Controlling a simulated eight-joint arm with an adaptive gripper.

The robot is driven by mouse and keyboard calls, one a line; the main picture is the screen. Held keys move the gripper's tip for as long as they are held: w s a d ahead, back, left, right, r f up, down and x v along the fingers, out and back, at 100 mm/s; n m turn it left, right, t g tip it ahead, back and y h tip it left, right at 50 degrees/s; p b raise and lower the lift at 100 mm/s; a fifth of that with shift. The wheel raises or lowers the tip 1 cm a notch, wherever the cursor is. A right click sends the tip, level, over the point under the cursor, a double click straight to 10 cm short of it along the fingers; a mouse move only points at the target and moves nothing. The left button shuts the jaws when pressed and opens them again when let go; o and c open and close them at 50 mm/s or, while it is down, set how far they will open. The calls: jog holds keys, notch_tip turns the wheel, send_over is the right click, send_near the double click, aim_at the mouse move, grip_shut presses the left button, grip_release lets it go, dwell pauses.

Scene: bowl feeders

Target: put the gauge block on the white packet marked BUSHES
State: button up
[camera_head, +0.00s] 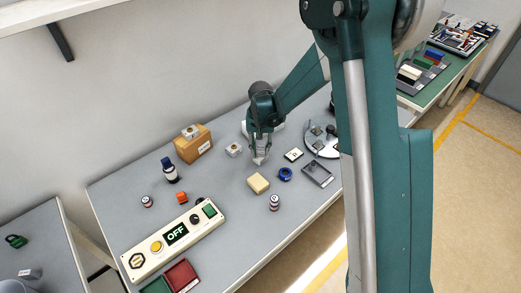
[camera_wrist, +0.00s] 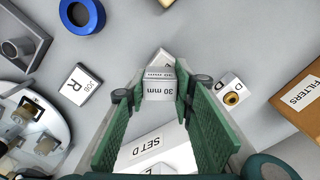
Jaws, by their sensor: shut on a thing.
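The gauge block (camera_wrist: 158,90), a silver-grey block marked 30 mm, is between the fingertips of my gripper (camera_wrist: 161,84) in the wrist view. My gripper is shut on it. In the head view my gripper (camera_head: 260,150) points down over the middle rear of the table; the block's pale end shows below it. A pale piece (camera_wrist: 161,57) shows just beyond the block in the wrist view; I cannot tell what it is. I can read BUSHES nowhere. A small white item (camera_head: 190,132) lies on the cardboard box, its print too small to read.
The cardboard box (camera_wrist: 302,98) is marked FILTERS. A white D block (camera_head: 233,150), an R tile (camera_head: 293,154), a beige block (camera_head: 258,183), blue ring (camera_head: 285,174) and grey tray (camera_head: 318,174) stand around my gripper. A white SET D item (camera_wrist: 150,150) lies behind. A control panel (camera_head: 170,240) is at front left.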

aim_at(261, 147)
jog(key=o, duration=1)
jog(key=shift+c, duration=0.2)
jog(key=shift+r+p, duration=0.2)
jog(key=shift+p, duration=0.1)
notch_tip(261, 147, up, 12)
jog(key=shift+p, duration=0.3)
dwell(0.3)
